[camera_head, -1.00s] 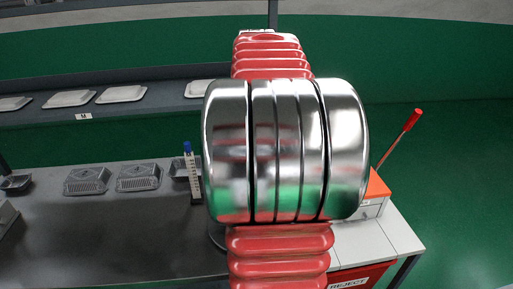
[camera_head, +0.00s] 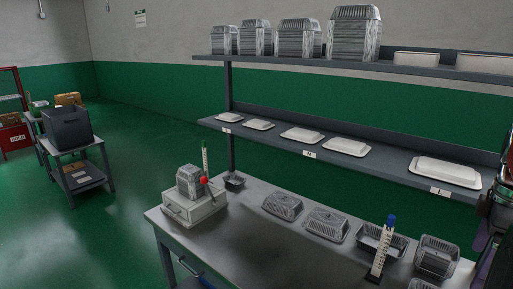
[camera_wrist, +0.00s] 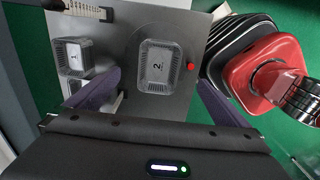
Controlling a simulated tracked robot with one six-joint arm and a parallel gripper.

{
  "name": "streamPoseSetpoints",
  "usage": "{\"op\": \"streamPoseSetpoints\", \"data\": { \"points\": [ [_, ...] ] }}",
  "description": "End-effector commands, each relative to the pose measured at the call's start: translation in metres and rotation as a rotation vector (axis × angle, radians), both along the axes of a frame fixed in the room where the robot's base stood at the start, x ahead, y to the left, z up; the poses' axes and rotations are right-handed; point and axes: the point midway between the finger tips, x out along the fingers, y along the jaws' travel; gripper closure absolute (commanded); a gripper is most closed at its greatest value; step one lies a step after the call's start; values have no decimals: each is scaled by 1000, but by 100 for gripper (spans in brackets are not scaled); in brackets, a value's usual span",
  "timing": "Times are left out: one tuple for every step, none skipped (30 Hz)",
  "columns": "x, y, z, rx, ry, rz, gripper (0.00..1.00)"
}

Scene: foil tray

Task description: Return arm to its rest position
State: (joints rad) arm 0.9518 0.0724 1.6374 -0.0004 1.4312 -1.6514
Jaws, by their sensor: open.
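My gripper (camera_wrist: 158,92) shows in the wrist view with its two dark purple fingers spread wide apart and nothing between them. It hangs above the grey bench (camera_wrist: 125,25). A foil tray marked 2 (camera_wrist: 157,68) lies ahead of the fingers, and a smaller tray marked 1 (camera_wrist: 73,57) lies to its left; both look apart from the fingers. In the head view only a small part of my arm shows at the right edge; the gripper itself is not clear there.
The bench (camera_head: 270,245) holds several foil trays (camera_head: 325,223), a blue-topped upright gauge (camera_head: 382,248) and a pale box (camera_head: 193,208) carrying foil containers. Shelves (camera_head: 400,166) with white lids and foil stacks stand behind. A dark bin (camera_head: 68,128) is at left; green floor between is clear.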

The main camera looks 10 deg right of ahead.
Motion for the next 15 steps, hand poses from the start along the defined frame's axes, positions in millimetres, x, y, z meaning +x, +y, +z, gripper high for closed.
{"op": "streamPoseSetpoints", "data": {
  "points": [
    [0, 0, 0, -1, -1, -16, 0],
    [0, 0, 0, -2, -1, -32, 0],
    [1, -1, 0, -5, -4, -59, 0],
    [2, -2, 0, -8, -7, -83, 0],
    [3, -4, 0, -14, -12, -112, 0],
    [4, -6, -1, -21, -18, -157, 0],
    [5, -6, -2, -24, -22, -194, 0],
    [5, -7, -5, -26, -23, -234, 0],
    [5, -7, -10, -28, -26, -289, 0],
    [5, -7, -14, -27, -27, -332, 0],
    [5, -7, -18, -28, -29, -375, 0],
    [4, -5, -23, -29, -33, -432, 0],
    [3, -4, -27, -31, -35, -474, 0],
    [3, -2, -29, -33, -40, -515, 0],
    [3, 2, -32, -36, -48, -566, 0]
  ]
}}
